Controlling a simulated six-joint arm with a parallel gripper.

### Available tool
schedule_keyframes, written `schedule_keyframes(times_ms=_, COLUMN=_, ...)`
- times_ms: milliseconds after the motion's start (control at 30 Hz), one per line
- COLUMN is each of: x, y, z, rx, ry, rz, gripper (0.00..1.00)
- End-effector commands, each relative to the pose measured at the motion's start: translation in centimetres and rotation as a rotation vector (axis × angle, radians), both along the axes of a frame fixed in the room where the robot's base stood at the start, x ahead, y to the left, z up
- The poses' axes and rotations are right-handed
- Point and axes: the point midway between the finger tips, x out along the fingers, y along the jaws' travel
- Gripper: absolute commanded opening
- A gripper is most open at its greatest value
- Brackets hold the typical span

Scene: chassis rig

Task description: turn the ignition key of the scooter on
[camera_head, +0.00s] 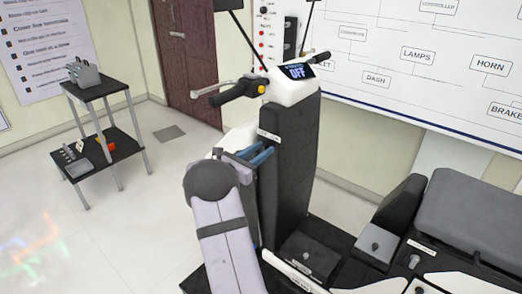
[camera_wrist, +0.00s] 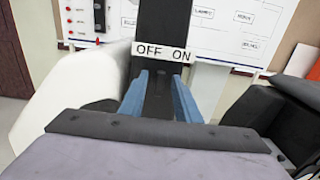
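The scooter's black front column (camera_head: 288,165) stands in the middle of the head view, with its dash display (camera_head: 298,71) reading OFF. A white label (camera_wrist: 163,52) marked OFF on the left and ON on the right is on the column; its edge shows in the head view (camera_head: 268,135). My gripper (camera_head: 267,153) is at the column's left face, below the label. In the wrist view its two blue fingers (camera_wrist: 160,76) stand apart, with dark column surface between them. I cannot make out the ignition key; the fingers and the dark surface may hide it.
The handlebar (camera_head: 238,92) is above my gripper. A white body panel (camera_wrist: 75,105) lies close on the left in the wrist view. The scooter's seat (camera_head: 475,215) is at the right. A small cart (camera_head: 100,88) stands at the left, with open floor between.

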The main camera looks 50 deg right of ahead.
Motion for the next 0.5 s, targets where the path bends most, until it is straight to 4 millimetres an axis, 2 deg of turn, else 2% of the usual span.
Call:
schedule_keyframes(times_ms=100, x=0.0, y=0.01, z=-0.02, rx=0.0, ry=0.0, rz=0.0, gripper=0.3)
schedule_keyframes(times_ms=233, x=0.0, y=0.02, z=-0.02, rx=0.0, ry=0.0, rz=0.0, gripper=0.0)
schedule_keyframes(times_ms=500, x=0.0, y=0.03, z=-0.16, rx=0.0, ry=-0.012, rz=0.0, gripper=0.0)
